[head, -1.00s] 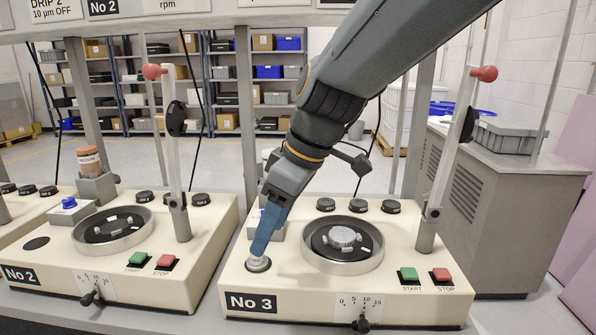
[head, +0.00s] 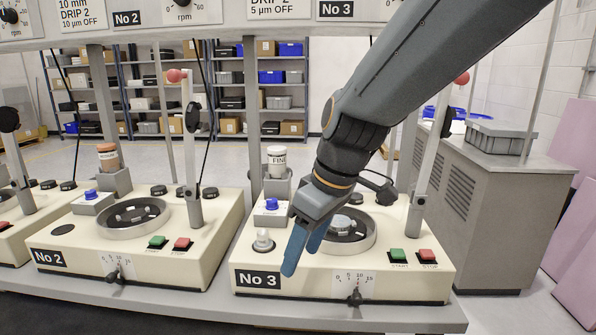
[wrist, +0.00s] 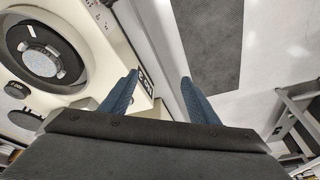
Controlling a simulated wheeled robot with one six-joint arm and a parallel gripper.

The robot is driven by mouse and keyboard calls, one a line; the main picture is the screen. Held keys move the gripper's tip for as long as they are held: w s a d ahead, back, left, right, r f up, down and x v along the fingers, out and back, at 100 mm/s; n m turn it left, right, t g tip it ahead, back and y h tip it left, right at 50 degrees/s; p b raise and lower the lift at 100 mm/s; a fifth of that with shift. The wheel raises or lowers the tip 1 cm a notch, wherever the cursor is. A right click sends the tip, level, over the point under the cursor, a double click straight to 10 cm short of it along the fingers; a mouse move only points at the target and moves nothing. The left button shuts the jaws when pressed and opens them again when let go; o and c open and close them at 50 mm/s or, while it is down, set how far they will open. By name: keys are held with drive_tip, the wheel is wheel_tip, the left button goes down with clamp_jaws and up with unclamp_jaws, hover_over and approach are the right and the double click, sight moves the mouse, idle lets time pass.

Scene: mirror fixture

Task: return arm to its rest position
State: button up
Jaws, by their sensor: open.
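My gripper (head: 303,250) hangs from my arm in front of the station marked No 3 (head: 340,275), over its front left part. In the wrist view my gripper (wrist: 158,95) shows two blue fingers spread apart with nothing between them. A small metal piece (head: 263,243) stands on the left of the No 3 top, apart from the fingers. The round bowl (head: 365,232) of No 3 is partly hidden behind my gripper. In the wrist view the bowl (wrist: 75,75) shows at upper left with a pale disc (wrist: 40,62) in it.
Station No 2 (head: 75,235) stands to the left. A white bottle (head: 277,160) and a blue-capped block (head: 271,210) sit at the back left of No 3. Upright levers with red knobs (head: 461,78) rise beside the bowls. A grey cabinet (head: 475,200) stands at right.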

drive_tip(key=s+d+f+m+h, duration=0.1)
drive_tip(key=s+d+f+m, duration=0.1)
drive_tip(key=d, duration=0.4)
drive_tip(key=s+d+f+m+g+h, duration=0.1)
drive_tip(key=s+d+f+m, duration=0.2)
drive_tip(key=d+f+m, duration=0.2)
drive_tip(key=s+d+f+m+h, duration=0.1)
drive_tip(key=s+d+f+m, duration=0.1)
drive_tip(key=d+f+m, duration=0.2)
drive_tip(key=d+f, duration=0.1)
drive_tip(key=d, duration=0.2)
drive_tip(key=shift+s+d+f, duration=0.2)
drive_tip(key=shift+s+f, duration=0.2)
